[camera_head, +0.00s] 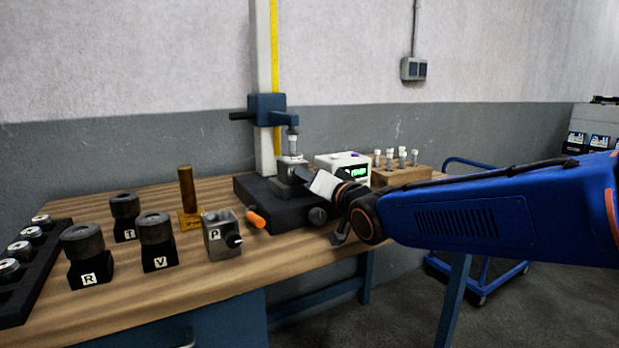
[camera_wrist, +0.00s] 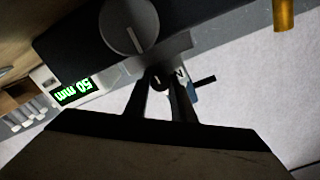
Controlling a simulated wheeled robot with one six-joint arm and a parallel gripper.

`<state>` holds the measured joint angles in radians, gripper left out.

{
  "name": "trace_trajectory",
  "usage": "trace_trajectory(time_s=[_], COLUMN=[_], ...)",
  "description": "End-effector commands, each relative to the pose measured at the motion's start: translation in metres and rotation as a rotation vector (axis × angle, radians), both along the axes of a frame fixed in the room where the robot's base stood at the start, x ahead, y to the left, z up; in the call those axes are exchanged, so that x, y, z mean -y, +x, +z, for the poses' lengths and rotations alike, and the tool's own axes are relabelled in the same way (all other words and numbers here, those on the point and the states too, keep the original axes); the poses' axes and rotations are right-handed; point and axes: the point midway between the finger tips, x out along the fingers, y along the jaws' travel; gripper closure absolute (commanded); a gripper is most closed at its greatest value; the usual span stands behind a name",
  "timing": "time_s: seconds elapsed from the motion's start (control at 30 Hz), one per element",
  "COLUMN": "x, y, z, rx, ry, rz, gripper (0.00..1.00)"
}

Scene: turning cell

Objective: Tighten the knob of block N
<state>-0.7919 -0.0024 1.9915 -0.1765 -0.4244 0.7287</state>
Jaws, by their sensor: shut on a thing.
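Block N (camera_wrist: 181,72) shows its letter just beyond my fingertips in the wrist view. In the head view a grey block (camera_head: 289,165), whose letter I cannot read, sits on the black base (camera_head: 252,193) of the gauge stand, under its spindle. My gripper (camera_wrist: 160,85) is shut on the small dark knob (camera_wrist: 157,80) of block N, one finger on each side. In the head view my gripper (camera_head: 303,174) reaches the block from the right, and the knob is hidden there.
A digital readout (camera_wrist: 72,92) shows 50 mm. Black blocks R (camera_head: 90,265), T (camera_head: 124,220) and V (camera_head: 157,247) are farther left.

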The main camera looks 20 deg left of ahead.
Motion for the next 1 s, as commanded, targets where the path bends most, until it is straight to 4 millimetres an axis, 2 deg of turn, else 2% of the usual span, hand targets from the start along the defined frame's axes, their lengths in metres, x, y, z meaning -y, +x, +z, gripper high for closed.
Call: trace_trajectory(time_s=[0.3,0.77,0.8,0.87,1.0], x=[0.0004,0.0005,0.0005,0.0005,0.0006], y=[0.0002,0.0002,0.0002,0.0003,0.0006], z=[-0.001,-0.0013,-0.0013,-0.0012,-0.0018], rx=[-0.072,-0.082,-0.082,-0.082,-0.083], ry=[0.06,0.067,0.067,0.067,0.066], rz=[0.0,-0.001,-0.001,-0.001,-0.001], gripper=[1.0,1.0,0.73,0.58,0.58])
